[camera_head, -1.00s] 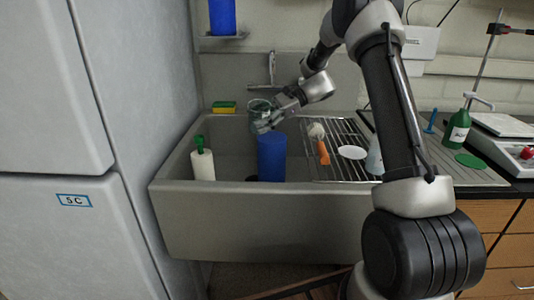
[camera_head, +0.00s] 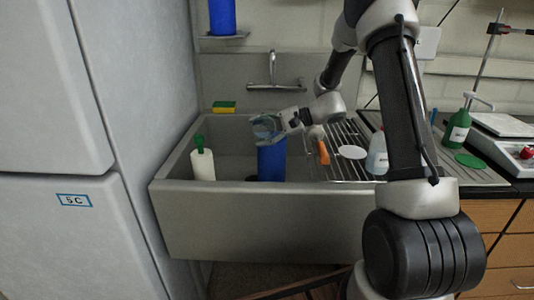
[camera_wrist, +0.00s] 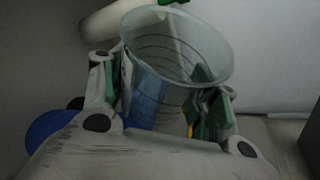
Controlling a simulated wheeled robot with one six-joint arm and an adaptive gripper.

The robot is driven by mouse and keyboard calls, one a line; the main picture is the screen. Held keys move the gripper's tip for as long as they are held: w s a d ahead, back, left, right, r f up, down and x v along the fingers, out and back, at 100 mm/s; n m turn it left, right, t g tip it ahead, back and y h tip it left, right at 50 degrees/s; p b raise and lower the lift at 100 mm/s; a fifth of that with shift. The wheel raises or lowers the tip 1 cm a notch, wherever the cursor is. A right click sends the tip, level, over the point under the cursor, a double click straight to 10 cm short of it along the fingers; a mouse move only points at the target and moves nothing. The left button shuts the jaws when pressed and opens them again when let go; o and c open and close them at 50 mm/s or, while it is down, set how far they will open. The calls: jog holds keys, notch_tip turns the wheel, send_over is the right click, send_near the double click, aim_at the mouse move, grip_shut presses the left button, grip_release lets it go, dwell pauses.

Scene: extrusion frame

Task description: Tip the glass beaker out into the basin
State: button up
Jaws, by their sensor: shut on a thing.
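The glass beaker (camera_head: 264,127) is clear and held over the basin (camera_head: 235,143), a grey sink. In the wrist view the beaker (camera_wrist: 172,62) has its wide round mouth toward the camera and ring marks on its wall. My gripper (camera_head: 275,129) is shut around it, with one green-padded finger on each side in the wrist view (camera_wrist: 162,100). In the head view the beaker overlaps the top of a blue cylinder (camera_head: 271,162). I cannot tell its exact tilt or whether it holds anything.
A white bottle with a green top (camera_head: 203,162) stands at the sink's left front.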

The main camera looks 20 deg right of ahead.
jog(key=shift+r, duration=0.2)
jog(key=shift+f+n+t, duration=0.3)
jog(key=shift+n+t, duration=0.4)
jog(key=shift+n, duration=0.1)
jog(key=shift+s+r+n+y, duration=0.1)
jog(key=shift+r+n+y, duration=0.2)
jog(key=shift+r+n, duration=0.1)
jog(key=shift+r+t, duration=0.1)
jog(key=shift+t, duration=0.2)
jog(key=shift+s+r+n, duration=0.1)
jog(key=shift+s+n, duration=0.1)
jog(key=shift+n, duration=0.1)
jog(key=shift+s+r, duration=0.1)
jog(key=shift+s, duration=0.05)
jog(key=shift+s+r+n+t, duration=0.3)
jog(key=shift+s+n, duration=0.1)
jog(key=shift+n, duration=0.1)
jog(key=shift+s+r+n+t+y, duration=0.3)
jog(key=shift+r+n+y, duration=0.1)
jog(key=shift+n, duration=0.3)
